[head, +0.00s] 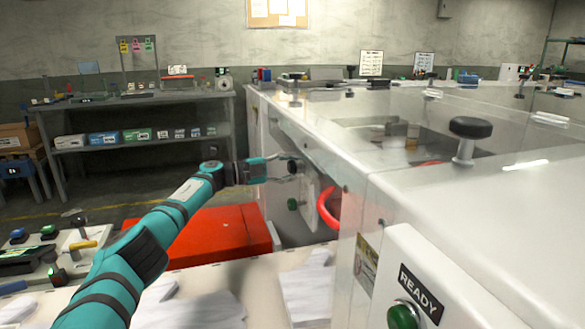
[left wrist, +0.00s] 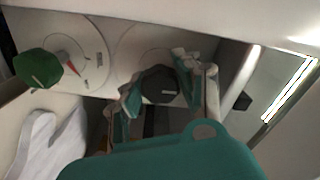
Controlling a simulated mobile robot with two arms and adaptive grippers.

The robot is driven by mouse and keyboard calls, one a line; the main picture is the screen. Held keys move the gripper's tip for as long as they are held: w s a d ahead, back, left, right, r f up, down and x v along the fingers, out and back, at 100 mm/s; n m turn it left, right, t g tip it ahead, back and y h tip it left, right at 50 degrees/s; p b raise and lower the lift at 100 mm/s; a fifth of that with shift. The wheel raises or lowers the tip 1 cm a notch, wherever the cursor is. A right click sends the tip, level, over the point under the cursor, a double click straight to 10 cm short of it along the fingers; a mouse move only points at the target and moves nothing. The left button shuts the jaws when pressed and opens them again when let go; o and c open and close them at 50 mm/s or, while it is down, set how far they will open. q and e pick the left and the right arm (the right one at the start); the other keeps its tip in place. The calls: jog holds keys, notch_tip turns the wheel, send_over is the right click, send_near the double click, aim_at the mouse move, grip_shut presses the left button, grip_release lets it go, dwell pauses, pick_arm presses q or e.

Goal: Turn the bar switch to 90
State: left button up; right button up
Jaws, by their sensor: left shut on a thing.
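A dark knob (head: 294,166) sits on the side panel of the white machine, in a recess. In the left wrist view this dark knob (left wrist: 160,85) has a small pale mark on its face and a round pale plate behind it. My left gripper (head: 283,168) is shut on it, with one finger on each side in the left wrist view (left wrist: 160,88). A green knob (head: 292,204) is below it; the left wrist view shows this green knob (left wrist: 38,68) on a round dial with a red mark. The dial numbers are not readable. My right gripper is not in view.
A red curved handle (head: 328,208) is close to the right of the knobs. The clear cover's edge (head: 350,205) stands nearer. A red box (head: 215,238) is below my left arm. White gloves (head: 308,285) lie on the pale surface in front.

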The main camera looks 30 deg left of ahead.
pick_arm(q)
jog(key=shift+f+m, duration=0.1)
jog(key=shift+m, duration=0.2)
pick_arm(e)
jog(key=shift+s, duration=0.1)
pick_arm(q)
jog(key=shift+m+b, duration=0.35)
jog(key=shift+m, duration=0.45)
jog(key=m+b, duration=0.2)
jog(key=m, duration=0.5)
jog(key=shift+f, duration=0.1)
jog(key=m+b, duration=0.2)
jog(key=m, duration=0.4)
jog(key=shift+b, duration=0.3)
jog(key=shift+m+b, duration=0.35)
jog(key=shift+m, duration=1.15)
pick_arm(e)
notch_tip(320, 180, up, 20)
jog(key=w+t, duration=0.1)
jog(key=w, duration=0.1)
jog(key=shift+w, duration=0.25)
pick_arm(q)
jog(key=o, duration=1.2)
